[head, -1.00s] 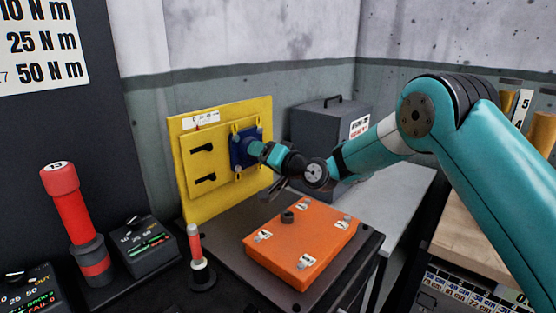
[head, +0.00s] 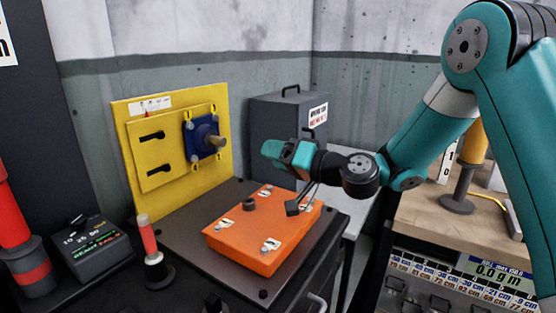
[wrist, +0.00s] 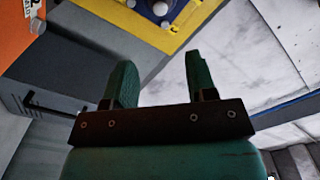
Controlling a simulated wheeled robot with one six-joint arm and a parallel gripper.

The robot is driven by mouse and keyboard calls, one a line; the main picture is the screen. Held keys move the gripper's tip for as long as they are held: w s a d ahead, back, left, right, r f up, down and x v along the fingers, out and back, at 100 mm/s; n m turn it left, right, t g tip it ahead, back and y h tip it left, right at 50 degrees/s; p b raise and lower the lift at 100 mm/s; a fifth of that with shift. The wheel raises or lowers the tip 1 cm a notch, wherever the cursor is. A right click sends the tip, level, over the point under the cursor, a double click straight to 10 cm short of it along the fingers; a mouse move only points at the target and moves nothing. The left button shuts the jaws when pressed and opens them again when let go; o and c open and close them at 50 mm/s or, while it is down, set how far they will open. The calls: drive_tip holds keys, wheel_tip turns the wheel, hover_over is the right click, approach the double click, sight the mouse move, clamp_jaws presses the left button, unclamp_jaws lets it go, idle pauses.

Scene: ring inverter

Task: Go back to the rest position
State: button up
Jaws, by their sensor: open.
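My gripper (head: 274,150) is above the far part of the orange box in the head view, apart from the yellow panel. In the wrist view my gripper (wrist: 157,75) has its two green fingers spread, with nothing between them. The yellow panel (head: 122,120) stands upright and carries a blue block (head: 196,147) with a round peg sticking out. Part of the yellow panel (wrist: 185,38) also shows at the top of the wrist view.
An orange box (head: 240,252) with several labelled bolts lies on the dark bench (head: 185,217). A grey cabinet (head: 268,120) stands behind my gripper. A wooden-topped drawer unit (head: 425,220) is at right.

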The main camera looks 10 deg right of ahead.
drive_tip(key=s+a+r+n+g+h+p, duration=0.1)
drive_tip(key=s+a+r+n+g+p, duration=0.25)
drive_tip(key=s, duration=0.35)
drive_tip(key=s+a+r+n+g+p, duration=0.25)
drive_tip(key=s+g, duration=0.25)
drive_tip(key=s, duration=0.3)
drive_tip(key=s+d+g+h+p, duration=0.1)
drive_tip(key=s+d+h, duration=0.1)
drive_tip(key=s, duration=0.4)
drive_tip(key=s+d+g+h+p, duration=0.1)
drive_tip(key=s+d+g+h, duration=0.1)
drive_tip(key=s, duration=0.4)
drive_tip(key=s+d+n+g+h+p, duration=0.1)
drive_tip(key=s+d+h, duration=0.2)
drive_tip(key=s, duration=0.3)
drive_tip(key=shift+d+h, duration=0.3)
drive_tip(key=shift+d, duration=0.3)
drive_tip(key=shift+r, duration=0.15)
drive_tip(key=shift+c, duration=0.3)
